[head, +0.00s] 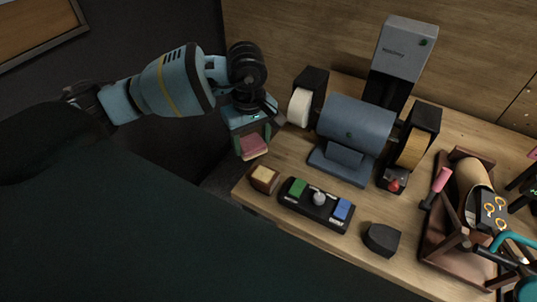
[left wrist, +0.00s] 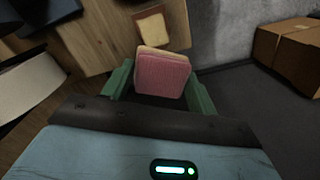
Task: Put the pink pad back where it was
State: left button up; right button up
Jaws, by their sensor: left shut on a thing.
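The pink pad (head: 254,147), with a tan layer on one face, is held by my left gripper (head: 253,141) off the left edge of the workbench. The left wrist view shows the pad (left wrist: 162,73) between the two green fingers of the left gripper (left wrist: 160,85), which is shut on it. A small brown block with a yellow top (head: 264,178) sits at the bench's left front corner, close to the pad. The block also shows in the left wrist view (left wrist: 153,28). My right gripper cannot be made out for certain in the head view.
On the workbench (head: 362,237) stand a blue-grey machine (head: 352,135) with side wheels, a black tray with green and blue pads (head: 317,202), and a dark block (head: 381,239). A wooden rack holding a shoe (head: 474,188) is at right. A cardboard box (left wrist: 288,54) lies beyond.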

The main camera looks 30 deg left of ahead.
pick_arm(q)
jog(key=s+d+m, duration=0.3)
jog(key=d+m, duration=0.2)
jog(key=m, duration=0.6)
jog(key=shift+s+d+r+m, duration=0.2)
jog(key=shift+s+r+m, duration=0.1)
jog(key=shift+s, duration=0.1)
